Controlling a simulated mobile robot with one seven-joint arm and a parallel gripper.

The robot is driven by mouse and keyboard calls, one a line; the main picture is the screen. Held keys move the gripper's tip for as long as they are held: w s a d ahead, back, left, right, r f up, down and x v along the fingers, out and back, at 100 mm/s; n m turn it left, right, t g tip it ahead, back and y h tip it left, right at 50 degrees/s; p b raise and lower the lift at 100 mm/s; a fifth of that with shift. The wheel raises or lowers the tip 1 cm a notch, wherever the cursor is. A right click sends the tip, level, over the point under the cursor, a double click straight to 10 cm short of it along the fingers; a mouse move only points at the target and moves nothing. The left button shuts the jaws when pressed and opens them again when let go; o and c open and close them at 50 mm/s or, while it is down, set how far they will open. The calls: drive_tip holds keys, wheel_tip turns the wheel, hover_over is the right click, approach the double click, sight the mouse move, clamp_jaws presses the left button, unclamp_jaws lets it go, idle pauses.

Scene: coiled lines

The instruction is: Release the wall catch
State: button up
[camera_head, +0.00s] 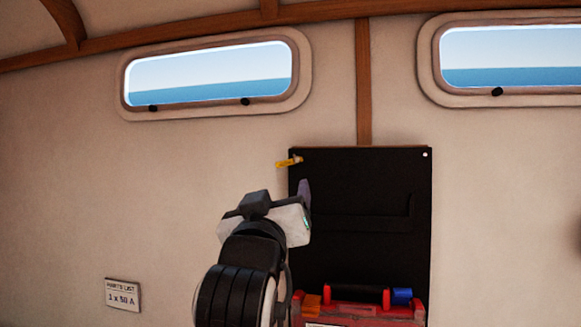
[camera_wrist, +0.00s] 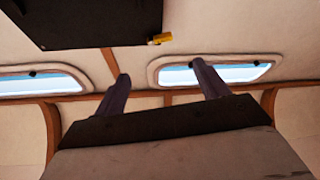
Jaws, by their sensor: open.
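The wall catch (camera_head: 288,162) is a small yellow piece at the top left corner of a black panel (camera_head: 358,180) on the wall. It lies nearly level, its yellow end pointing left, away from the panel. In the wrist view, which looks upside down, the catch (camera_wrist: 161,38) shows at the panel's corner. My gripper (camera_head: 304,187) is just below the catch in the head view, near the panel's left edge. In the wrist view my gripper (camera_wrist: 160,72) has its two fingers spread apart with nothing between them. The catch is apart from the fingers in the picture.
A red box (camera_head: 360,310) with a dark handle and a blue end stands below, in front of the panel. Two windows (camera_head: 208,75) sit higher on the wall. A small sign (camera_head: 122,295) is at lower left.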

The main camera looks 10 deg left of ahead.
sight(288, 161)
drive_tip(key=p+x, duration=0.6)
drive_tip(key=x, duration=0.6)
drive_tip(key=shift+w+r, duration=0.3)
drive_tip(key=shift+r, duration=0.05)
drive_tip(key=shift+w+a, duration=0.1)
drive_tip(key=shift+w, duration=0.35)
drive_tip(key=c, duration=1)
drive_tip(key=shift+a+r+m+h, duration=0.15)
drive_tip(key=shift+m+h, duration=0.45)
drive_tip(key=shift+m, duration=0.5)
drive_tip(key=shift+d+r+m+h, duration=0.15)
drive_tip(key=shift+m+h, duration=0.45)
drive_tip(key=shift+m, duration=0.5)
drive_tip(key=shift+a, duration=0.1)
drive_tip(key=o, duration=1)
